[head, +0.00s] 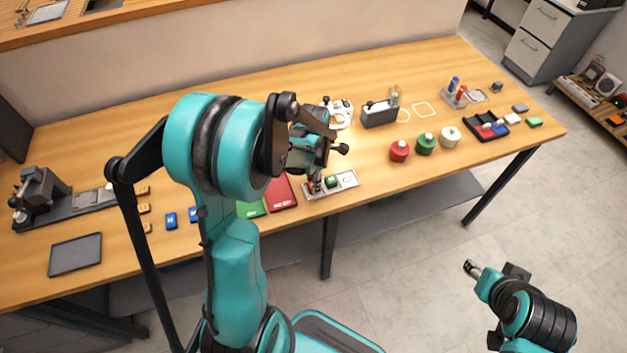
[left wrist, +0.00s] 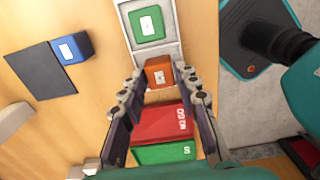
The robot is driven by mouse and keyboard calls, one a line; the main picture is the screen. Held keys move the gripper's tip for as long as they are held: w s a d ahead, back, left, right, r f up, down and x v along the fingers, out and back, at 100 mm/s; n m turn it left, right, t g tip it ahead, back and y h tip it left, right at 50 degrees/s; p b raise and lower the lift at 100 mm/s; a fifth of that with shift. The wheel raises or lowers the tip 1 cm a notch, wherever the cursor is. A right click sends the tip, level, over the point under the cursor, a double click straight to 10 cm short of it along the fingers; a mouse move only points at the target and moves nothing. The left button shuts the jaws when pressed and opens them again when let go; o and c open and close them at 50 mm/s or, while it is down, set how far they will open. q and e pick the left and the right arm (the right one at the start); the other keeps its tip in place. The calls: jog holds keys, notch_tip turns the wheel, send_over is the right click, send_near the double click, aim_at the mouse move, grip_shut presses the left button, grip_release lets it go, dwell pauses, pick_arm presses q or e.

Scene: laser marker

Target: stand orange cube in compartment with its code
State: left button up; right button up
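The orange cube (left wrist: 159,73) sits at the near end of the pale compartment tray (left wrist: 173,45) in the left wrist view, with a white code label on top. My left gripper (left wrist: 160,70) is around it, a finger on each side, with narrow gaps visible. A green cube (left wrist: 147,23) with a label stands in the neighbouring compartment. In the head view, the tray (head: 354,178) lies at the table's front edge and my left gripper (head: 315,186) points down at its left end. The compartment floor under the orange cube is hidden. My right gripper (head: 470,267) is off the table at right, too small to read.
Red (left wrist: 158,123) and green (left wrist: 163,153) plates lie beside the tray. A blue block (left wrist: 72,48) stands by a dark pad (left wrist: 38,72). Red (head: 399,151), green (head: 426,144) and white (head: 449,137) round pieces stand right of the tray. The front table edge is close.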

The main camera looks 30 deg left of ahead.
pick_arm(q)
jog(key=shift+o, duration=1)
notch_tip(320, 180, up, 12)
jog(key=s+d+m+t, duration=0.3)
jog(key=s+d+m, duration=0.2)
jog(key=m, duration=0.9)
jog(key=s+d+r+m+t+b, duration=0.1)
jog(key=s+d+m+t, duration=0.3)
jog(key=m, duration=0.9)
jog(key=shift+s+d+m, duration=0.4)
jog(key=shift+s+d, duration=0.4)
jog(key=shift+s, duration=0.2)
